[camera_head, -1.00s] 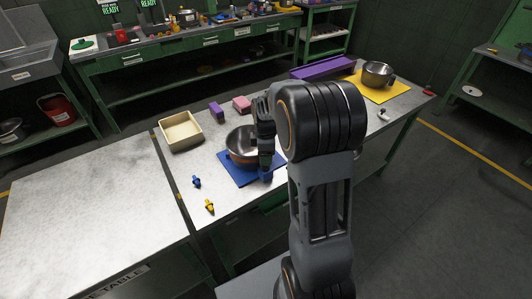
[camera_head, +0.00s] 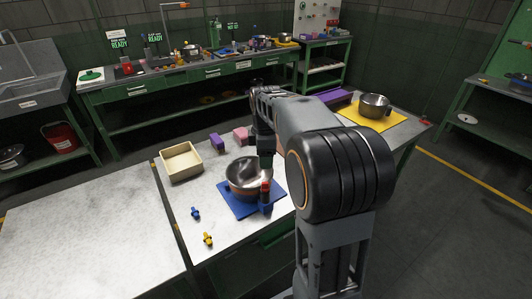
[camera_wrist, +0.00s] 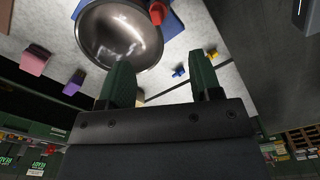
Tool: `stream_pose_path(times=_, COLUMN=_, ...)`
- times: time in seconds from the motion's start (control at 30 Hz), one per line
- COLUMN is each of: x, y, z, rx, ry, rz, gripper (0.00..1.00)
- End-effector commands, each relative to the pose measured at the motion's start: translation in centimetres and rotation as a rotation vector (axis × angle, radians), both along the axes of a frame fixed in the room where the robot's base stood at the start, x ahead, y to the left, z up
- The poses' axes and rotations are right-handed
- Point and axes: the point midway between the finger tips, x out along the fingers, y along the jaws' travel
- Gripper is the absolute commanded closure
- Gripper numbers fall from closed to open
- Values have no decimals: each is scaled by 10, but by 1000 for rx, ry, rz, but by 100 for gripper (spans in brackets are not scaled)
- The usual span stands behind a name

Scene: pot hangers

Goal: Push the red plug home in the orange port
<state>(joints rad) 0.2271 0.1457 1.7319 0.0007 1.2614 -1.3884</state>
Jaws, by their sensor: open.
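The red plug (camera_head: 265,187) stands roughly upright at the right edge of the blue mat (camera_head: 234,208), beside a steel pot (camera_head: 240,180). Its lower end meets a dark and blue piece; I cannot make out the orange port or how deep the plug sits. In the wrist view a red part that looks like the plug (camera_wrist: 158,12) shows at the top edge, by the pot's rim. My gripper (camera_wrist: 162,82) is open, with nothing between its green fingers. In the head view its fingers are just above the plug, partly hidden by my arm.
A blue plug (camera_head: 195,213) and a yellow plug (camera_head: 208,239) lie at the table's front left. A beige tray (camera_head: 181,176), a purple block (camera_head: 217,141) and a pink block (camera_head: 240,136) are farther back. Another pot (camera_head: 374,105) stands on a yellow mat (camera_head: 350,116).

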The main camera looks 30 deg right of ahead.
Motion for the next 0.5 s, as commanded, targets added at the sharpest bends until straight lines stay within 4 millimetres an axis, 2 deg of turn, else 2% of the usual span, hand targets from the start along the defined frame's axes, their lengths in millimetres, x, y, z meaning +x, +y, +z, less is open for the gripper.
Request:
stream_pose_path(times=0.13, x=0, y=0, z=7, rx=0, ry=0, rz=0, gripper=42)
stream_pose_path(times=0.37, x=0, y=0, z=8, rx=0, ry=0, rz=0, gripper=43)
stream_pose_path(times=0.5, x=0, y=0, z=14, rx=1, ry=2, rz=0, gripper=56)
